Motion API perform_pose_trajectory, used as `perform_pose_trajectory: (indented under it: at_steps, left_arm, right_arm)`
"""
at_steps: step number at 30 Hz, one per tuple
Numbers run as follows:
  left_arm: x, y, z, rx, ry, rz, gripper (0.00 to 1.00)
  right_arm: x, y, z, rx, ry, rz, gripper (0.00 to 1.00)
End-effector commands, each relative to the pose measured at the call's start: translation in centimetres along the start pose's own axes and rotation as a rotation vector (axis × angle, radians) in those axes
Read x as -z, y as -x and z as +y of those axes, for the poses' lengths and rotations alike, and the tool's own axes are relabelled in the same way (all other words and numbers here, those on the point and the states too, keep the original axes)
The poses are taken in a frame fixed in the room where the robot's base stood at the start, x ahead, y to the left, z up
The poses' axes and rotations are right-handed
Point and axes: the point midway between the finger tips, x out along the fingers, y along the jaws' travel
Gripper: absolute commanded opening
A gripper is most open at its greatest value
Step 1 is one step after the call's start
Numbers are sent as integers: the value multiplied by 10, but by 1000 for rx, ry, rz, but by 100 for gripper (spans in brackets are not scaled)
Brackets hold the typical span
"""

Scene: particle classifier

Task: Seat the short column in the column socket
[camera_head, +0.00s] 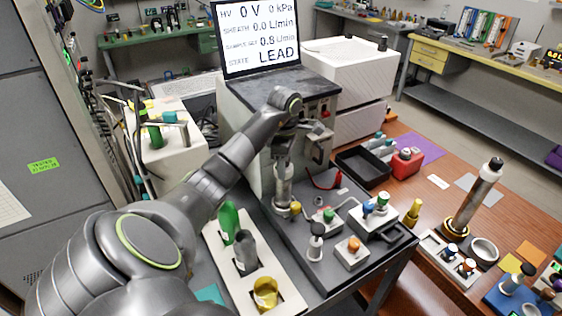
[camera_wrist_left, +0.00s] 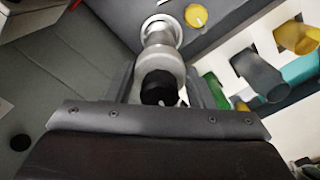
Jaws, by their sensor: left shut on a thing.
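The short column (camera_head: 283,180), a metallic cylinder, stands about upright in front of the dark instrument cabinet. My left gripper (camera_head: 288,146) is shut on its upper part. In the left wrist view the column (camera_wrist_left: 163,60) shows its black top end between the fingers of my left gripper (camera_wrist_left: 160,92). A pale ring (camera_wrist_left: 161,28) surrounds its far end at the grey deck. The column socket cannot be clearly told apart from this ring, so I cannot tell how deep the column sits. My right gripper is not in view.
A yellow knob (camera_head: 295,208) is close beside the column's foot. A white rack (camera_head: 238,283) with green, grey and yellow cups stands left of the deck. A taller column (camera_head: 476,195) stands on the wooden table at right. A black tray (camera_head: 362,167) lies behind the deck.

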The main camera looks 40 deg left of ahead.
Motion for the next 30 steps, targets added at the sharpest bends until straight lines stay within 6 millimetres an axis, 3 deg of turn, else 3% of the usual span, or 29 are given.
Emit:
perform_pose_trajectory:
  at_steps: [7, 8, 12, 23, 30]
  left_arm:
    - [0, -2, 0, -2, 0, 0, 0]
    - [0, -3, 0, 1, 0, 0, 50]
    - [1, -2, 0, 2, 0, 1, 69]
    - [1, -1, 0, 2, 0, 1, 71]
    - [1, 14, 0, 1, 0, 0, 71]
  right_arm:
    - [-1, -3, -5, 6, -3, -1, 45]
    - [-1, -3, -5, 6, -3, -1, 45]
    - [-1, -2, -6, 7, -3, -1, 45]
    - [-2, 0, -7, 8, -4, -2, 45]
    - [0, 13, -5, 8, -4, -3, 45]
